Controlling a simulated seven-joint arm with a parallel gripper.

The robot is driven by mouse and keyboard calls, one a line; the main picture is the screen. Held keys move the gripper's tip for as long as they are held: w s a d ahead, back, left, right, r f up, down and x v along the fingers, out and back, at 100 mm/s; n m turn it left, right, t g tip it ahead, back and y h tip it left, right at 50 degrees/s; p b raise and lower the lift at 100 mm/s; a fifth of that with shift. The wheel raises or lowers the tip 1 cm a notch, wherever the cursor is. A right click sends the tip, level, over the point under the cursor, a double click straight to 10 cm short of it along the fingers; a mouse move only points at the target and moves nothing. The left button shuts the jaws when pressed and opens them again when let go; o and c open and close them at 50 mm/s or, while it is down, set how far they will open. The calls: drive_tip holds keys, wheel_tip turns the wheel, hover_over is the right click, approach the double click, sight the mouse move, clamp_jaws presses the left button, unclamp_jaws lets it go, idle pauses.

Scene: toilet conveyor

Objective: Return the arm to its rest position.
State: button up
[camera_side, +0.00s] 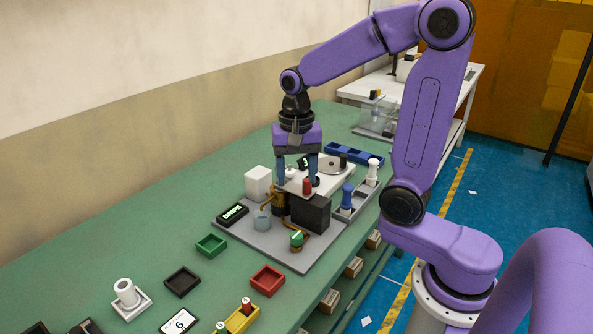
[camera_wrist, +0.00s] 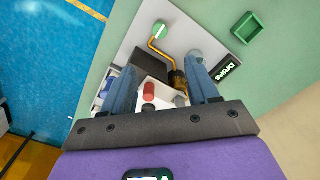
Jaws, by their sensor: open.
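My gripper (camera_side: 296,182) hangs from the purple arm, pointing down over the apparatus on the grey base plate (camera_side: 277,249). In the wrist view my gripper (camera_wrist: 163,80) has its two blue fingers apart, with nothing held between them. A red cylinder (camera_side: 307,187) shows just below and between the fingers; it also shows in the wrist view (camera_wrist: 149,91). A black box (camera_side: 311,214) stands beneath it. Whether the fingertips touch any part of the apparatus I cannot tell.
Around my gripper stand a white box (camera_side: 258,183), a pale cup (camera_side: 262,220), a "DRIPS" sign (camera_side: 232,214) and a green-topped knob (camera_side: 296,240). A grey tray with blue and white pieces (camera_side: 348,198) lies to the right. Red tray (camera_side: 267,281) and green tray (camera_side: 211,246) lie nearer.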

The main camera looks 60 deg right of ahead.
drive_tip(key=shift+r, duration=0.15)
drive_tip(key=s+a+f+n, duration=0.1)
drive_tip(key=s+a+n, duration=0.1)
drive_tip(key=s+n, duration=0.8)
drive_tip(key=s+a+f+n, duration=0.1)
drive_tip(key=s+a+n, duration=0.2)
drive_tip(key=s+n, duration=0.7)
drive_tip(key=shift+a+f+n, duration=0.15)
drive_tip(key=shift+f+n, duration=0.05)
drive_tip(key=shift+n, duration=0.7)
